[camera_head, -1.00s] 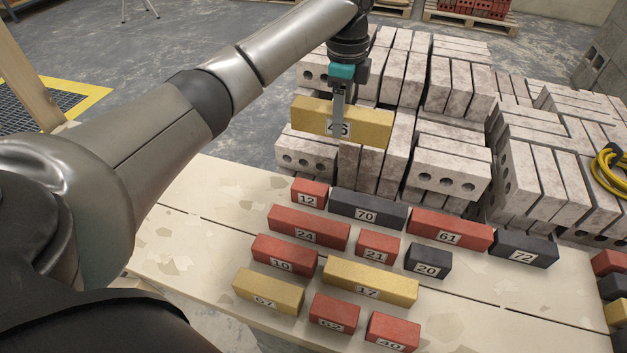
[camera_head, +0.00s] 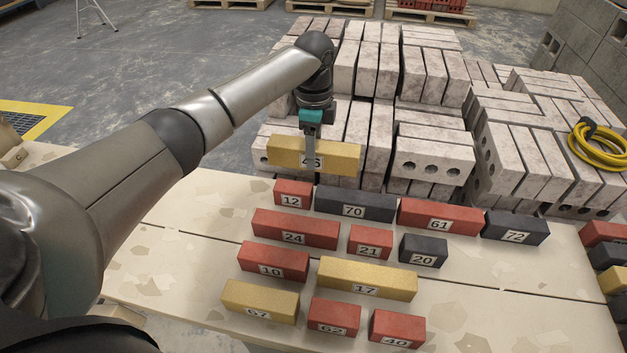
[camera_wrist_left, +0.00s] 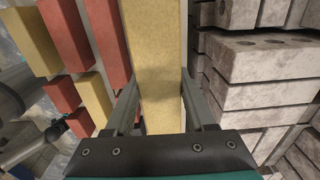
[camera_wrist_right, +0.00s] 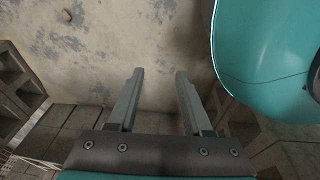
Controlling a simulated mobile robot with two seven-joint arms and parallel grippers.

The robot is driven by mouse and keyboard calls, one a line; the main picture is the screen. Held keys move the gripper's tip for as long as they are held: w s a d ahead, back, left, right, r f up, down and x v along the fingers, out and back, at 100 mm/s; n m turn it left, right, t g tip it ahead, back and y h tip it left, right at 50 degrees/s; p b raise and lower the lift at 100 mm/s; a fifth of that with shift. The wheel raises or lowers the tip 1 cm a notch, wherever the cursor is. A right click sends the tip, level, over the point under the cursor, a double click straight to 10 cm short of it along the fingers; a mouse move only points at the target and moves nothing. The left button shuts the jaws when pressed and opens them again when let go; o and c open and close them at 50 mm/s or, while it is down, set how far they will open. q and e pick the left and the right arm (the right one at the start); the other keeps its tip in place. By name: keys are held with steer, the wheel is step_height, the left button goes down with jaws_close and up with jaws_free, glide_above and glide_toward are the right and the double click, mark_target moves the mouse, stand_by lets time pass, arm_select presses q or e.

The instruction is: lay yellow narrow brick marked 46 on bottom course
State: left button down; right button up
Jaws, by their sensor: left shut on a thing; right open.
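The yellow brick marked 46 (camera_head: 340,157) hangs level in my left gripper (camera_head: 311,160), whose fingers are shut across its middle and partly cover the label. It is just beyond the far row of bricks on the table, above the red brick 12 (camera_head: 293,188) in the picture. In the left wrist view the yellow brick (camera_wrist_left: 155,45) runs away between the two fingers (camera_wrist_left: 158,105). My right gripper (camera_wrist_right: 155,80) is open and empty in the right wrist view. It is not in the head view. No laid course can be told for sure.
Numbered red, dark and yellow bricks, such as yellow 17 (camera_head: 366,275) and dark 70 (camera_head: 355,201), stand in rows on the pale table (camera_head: 190,215). Stacked grey blocks (camera_head: 432,155) fill the space behind. A yellow cable coil (camera_head: 598,158) lies at right. The table's left part is clear.

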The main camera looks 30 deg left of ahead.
arm_select(q)
step_height(320, 180, down, 3)
steer(key=shift+f+b, duration=0.1)
steer(key=shift+b, duration=0.4)
steer(key=shift+w+f+b, duration=0.1)
steer(key=shift+f+b, duration=0.85)
steer(key=shift+f, duration=1.45)
arm_select(e)
steer(key=w+a+r, duration=0.3)
steer(key=w+r, duration=0.1)
steer(key=shift+w+a, duration=0.35)
steer(key=shift+a, duration=0.05)
arm_select(q)
steer(key=shift+f, duration=0.1)
steer(key=shift+c, duration=1.2)
jaws_free()
steer(key=shift+f, duration=0.1)
arm_select(e)
steer(key=shift+f, duration=0.1)
